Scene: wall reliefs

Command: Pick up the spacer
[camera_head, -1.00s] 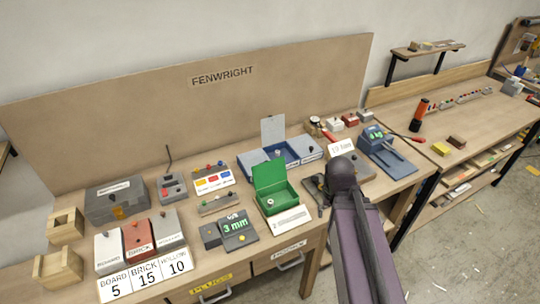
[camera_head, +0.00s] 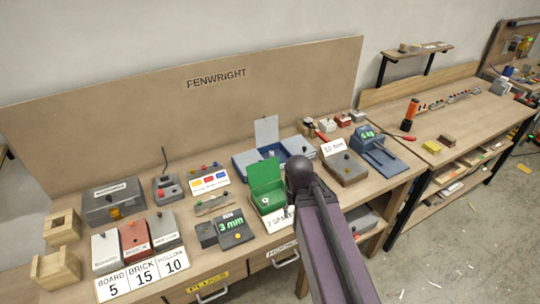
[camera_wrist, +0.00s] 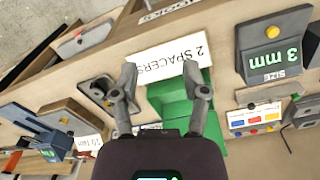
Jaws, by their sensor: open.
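The open green box (camera_head: 266,185) stands on the bench with its lid raised, behind a card reading "2 SPACERS" (camera_head: 276,219). A small pale round piece, perhaps the spacer (camera_head: 265,201), shows in the box in the head view. My gripper (camera_wrist: 162,92) is open and empty in the wrist view, its fingers apart above the bench. No spacer can be made out in the wrist view. In the head view my arm hides the gripper's fingers.
Left of the box is a display reading "3 mm" (camera_head: 233,228). Behind it stands a blue tray (camera_head: 242,165) with a raised lid. To the right are a brown box (camera_head: 343,165) with a card and a blue device (camera_head: 377,153). The bench is crowded.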

